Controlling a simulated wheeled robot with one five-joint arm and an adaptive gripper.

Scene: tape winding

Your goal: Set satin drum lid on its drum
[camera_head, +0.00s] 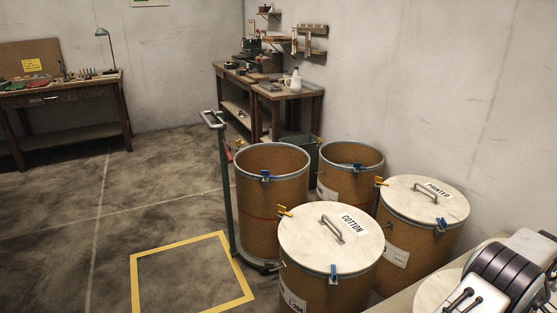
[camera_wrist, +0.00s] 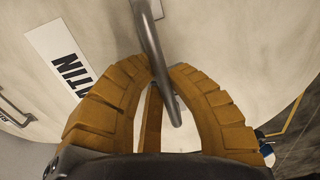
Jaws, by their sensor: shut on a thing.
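The satin lid is a pale round lid (camera_wrist: 235,35) that fills most of the wrist view. Its white label (camera_wrist: 62,62) shows only the letters "TIN". My gripper (camera_wrist: 163,78) has its ribbed ochre fingers shut around the lid's grey bar handle (camera_wrist: 148,35). In the head view a pale round lid (camera_head: 432,291) shows at the lower right, partly hidden by my arm; whether it is raised or resting is unclear. Two drums stand open: a brown one with a red stripe (camera_head: 270,205) and one behind it (camera_head: 350,180). Neither drum's marking is readable as satin.
Closed drums with lids marked COTTON (camera_head: 310,245) and PRINTED (camera_head: 405,195) stand close by. Coloured clamps sit on the rims. A green trolley (camera_head: 224,175) is beside the striped drum. A yellow floor square (camera_head: 140,285) is empty. Another handle (camera_wrist: 15,110) shows in the wrist view.

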